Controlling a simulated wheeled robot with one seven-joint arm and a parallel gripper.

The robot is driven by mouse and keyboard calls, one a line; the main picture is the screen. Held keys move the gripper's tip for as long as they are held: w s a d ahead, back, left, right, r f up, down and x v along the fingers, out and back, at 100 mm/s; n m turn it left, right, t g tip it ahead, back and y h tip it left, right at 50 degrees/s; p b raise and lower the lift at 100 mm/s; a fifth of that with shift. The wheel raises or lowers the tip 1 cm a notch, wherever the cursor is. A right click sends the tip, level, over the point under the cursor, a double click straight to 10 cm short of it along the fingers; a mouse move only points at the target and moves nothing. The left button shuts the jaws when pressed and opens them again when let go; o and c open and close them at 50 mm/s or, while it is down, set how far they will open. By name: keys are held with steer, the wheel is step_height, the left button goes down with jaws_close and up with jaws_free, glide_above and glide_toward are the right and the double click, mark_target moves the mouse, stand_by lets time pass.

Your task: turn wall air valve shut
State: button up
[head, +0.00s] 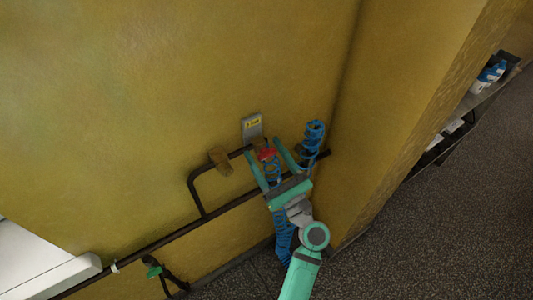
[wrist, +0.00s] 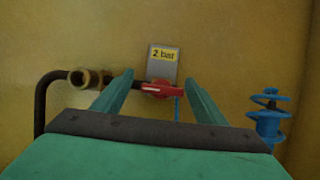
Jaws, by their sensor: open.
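The wall air valve has a red handle (head: 267,154) on the dark pipe at the yellow wall. In the wrist view the red handle (wrist: 162,89) lies roughly level, below a grey plate (wrist: 163,62) with a yellow "2 bar" label. My gripper (head: 262,146) is open, its two green fingers on either side of the valve in the head view. In the wrist view the fingers (wrist: 160,82) stand left and right of the handle, with nothing held between them. I cannot tell whether either finger touches the handle. The valve body is partly hidden.
A dark pipe (head: 150,246) runs along the wall, with a brass fitting (head: 219,159) left of the valve. Blue coiled hoses (head: 313,134) hang at the right and below my gripper. A wall corner stands close on the right. A shelf (head: 470,100) is farther right.

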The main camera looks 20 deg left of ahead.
steer(key=shift+d, duration=0.1)
steer(key=c, duration=1.1)
steer(key=shift+o, duration=0.2)
steer(key=shift+w+d, duration=0.1)
